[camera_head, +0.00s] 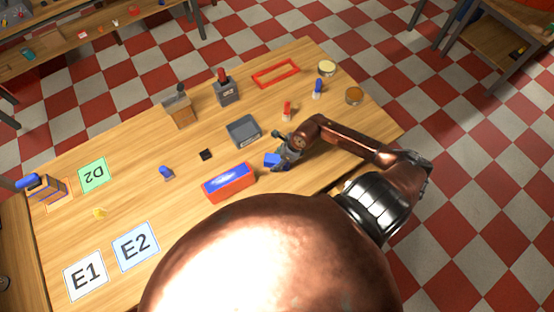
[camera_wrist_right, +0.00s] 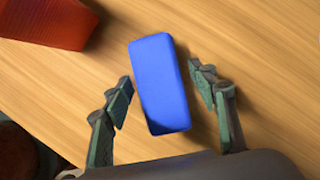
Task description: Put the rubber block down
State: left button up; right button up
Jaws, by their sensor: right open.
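The rubber block is a blue rounded block. In the head view the block (camera_head: 271,160) is at my right gripper, just right of the red box. In the right wrist view the block (camera_wrist_right: 160,84) lies on the wooden table between the two fingers, slightly tilted. My right gripper (camera_wrist_right: 166,92) is open, with a gap visible on each side of the block. In the head view the right gripper (camera_head: 284,156) is low over the table. My left gripper is not in view.
A red box with a blue top (camera_head: 229,182) stands left of the block; a grey tray (camera_head: 243,130) is behind it. A small black cube (camera_head: 206,155) and a blue-topped piece (camera_head: 166,173) lie farther left. Cards E1 (camera_head: 86,277) and E2 (camera_head: 136,246) lie front left.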

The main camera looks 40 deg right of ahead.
jog(key=v, duration=1.2)
dwell(0.3)
